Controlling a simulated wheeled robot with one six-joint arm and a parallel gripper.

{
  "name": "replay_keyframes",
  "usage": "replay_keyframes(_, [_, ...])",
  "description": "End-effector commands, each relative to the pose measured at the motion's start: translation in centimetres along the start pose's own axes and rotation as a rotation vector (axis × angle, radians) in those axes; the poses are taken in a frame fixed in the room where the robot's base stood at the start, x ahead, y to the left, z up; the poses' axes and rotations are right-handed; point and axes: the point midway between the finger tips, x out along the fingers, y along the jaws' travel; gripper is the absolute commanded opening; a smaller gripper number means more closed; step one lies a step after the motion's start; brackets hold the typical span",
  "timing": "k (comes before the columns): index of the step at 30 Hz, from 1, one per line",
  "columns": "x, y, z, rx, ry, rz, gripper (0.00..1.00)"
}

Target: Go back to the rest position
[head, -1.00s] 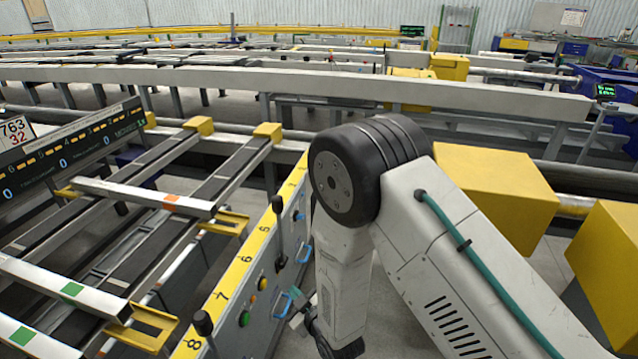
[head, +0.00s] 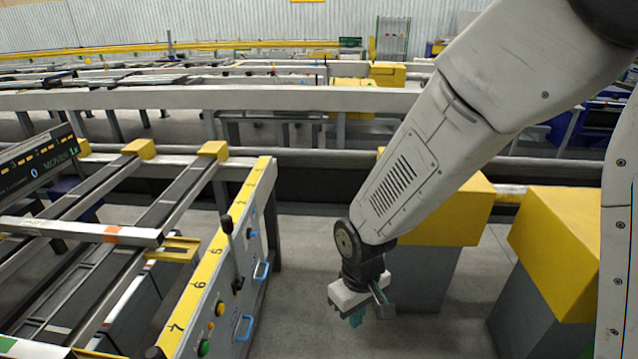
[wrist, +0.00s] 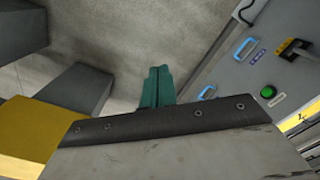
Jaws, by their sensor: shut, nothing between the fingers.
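My gripper (head: 357,317) hangs at the end of my arm in the head view, low over the grey floor. It is between the control panel side of the runout table and the yellow-topped blocks. In the wrist view its teal fingers (wrist: 157,86) are together with nothing between them. It touches nothing that I can see.
The control panel (head: 228,270), with levers, buttons and blue handles, stands left of my gripper under a numbered yellow strip. Yellow-topped grey blocks (head: 565,240) stand to the right. A long pale beam (head: 250,98) runs across behind. The floor (head: 310,260) between is clear.

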Motion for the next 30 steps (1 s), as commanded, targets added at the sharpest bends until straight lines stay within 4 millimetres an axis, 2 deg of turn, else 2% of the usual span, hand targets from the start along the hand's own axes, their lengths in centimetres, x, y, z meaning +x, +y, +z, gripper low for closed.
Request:
replay_keyframes(1, [-2.5, 1.0, 1.5, 0.043, -0.017, -0.003, 0.0])
replay_keyframes(3, [-5.2, 2.1, 3.9, 0.095, -0.056, -0.008, 0.0])
replay_keyframes(9, [-12.2, 4.2, 10.8, 0.242, -0.125, -0.019, 0.0])
replay_keyframes(15, [-17.6, 5.3, 17.5, 0.38, -0.123, -0.024, 0.0])
replay_keyframes(18, [-19.6, 5.5, 20.2, 0.443, -0.082, -0.018, 0.0])
replay_keyframes(24, [-22.4, 6.3, 22.9, 0.541, 0.068, 0.018, 0.0])
replay_keyframes(30, [-23.8, 6.9, 24.0, 0.596, 0.142, 0.041, 0.0])
